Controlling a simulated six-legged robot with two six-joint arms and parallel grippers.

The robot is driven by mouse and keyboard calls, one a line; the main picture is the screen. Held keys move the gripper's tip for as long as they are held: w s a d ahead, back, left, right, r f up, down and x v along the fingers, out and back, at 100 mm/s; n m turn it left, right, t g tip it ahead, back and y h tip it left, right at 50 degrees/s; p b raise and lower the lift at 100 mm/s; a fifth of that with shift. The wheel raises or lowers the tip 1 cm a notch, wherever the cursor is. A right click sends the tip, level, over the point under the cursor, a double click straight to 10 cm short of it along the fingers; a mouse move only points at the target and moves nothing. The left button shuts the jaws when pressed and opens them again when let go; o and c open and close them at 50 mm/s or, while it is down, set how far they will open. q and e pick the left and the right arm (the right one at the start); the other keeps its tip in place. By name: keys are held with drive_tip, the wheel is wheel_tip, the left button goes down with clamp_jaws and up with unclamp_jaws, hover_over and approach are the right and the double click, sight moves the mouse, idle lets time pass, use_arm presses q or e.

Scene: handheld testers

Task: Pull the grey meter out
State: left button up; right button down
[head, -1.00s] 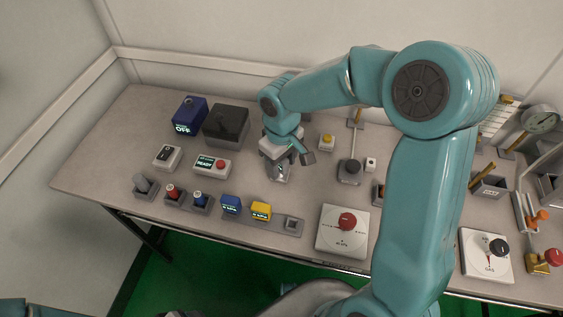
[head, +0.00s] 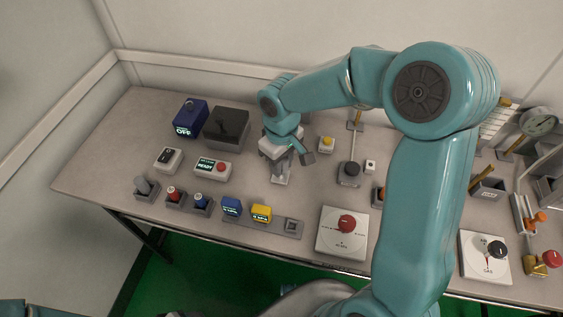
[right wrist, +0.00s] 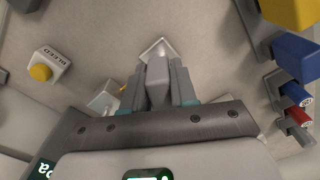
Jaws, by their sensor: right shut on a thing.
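My right gripper (head: 280,168) points down at the table behind the row of meters. In the right wrist view its two fingers (right wrist: 159,85) are shut on a grey block, the grey meter (right wrist: 158,80). A pale square base (right wrist: 158,47) shows just beyond the fingertips; I cannot tell whether the meter still sits in it. In the head view the wrist and fingers hide most of the meter. My left gripper is out of view.
A rail in front holds a blue meter (head: 231,206), a yellow meter (head: 261,213) and an empty square socket (head: 291,226). A READY box (head: 212,168) stands to the left, a yellow-button box (head: 327,144) to the right. A dark box (head: 227,127) stands behind left.

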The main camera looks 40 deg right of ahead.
drive_tip(key=shift+r+p, duration=1.55)
drive_tip(key=shift+r, duration=0.6)
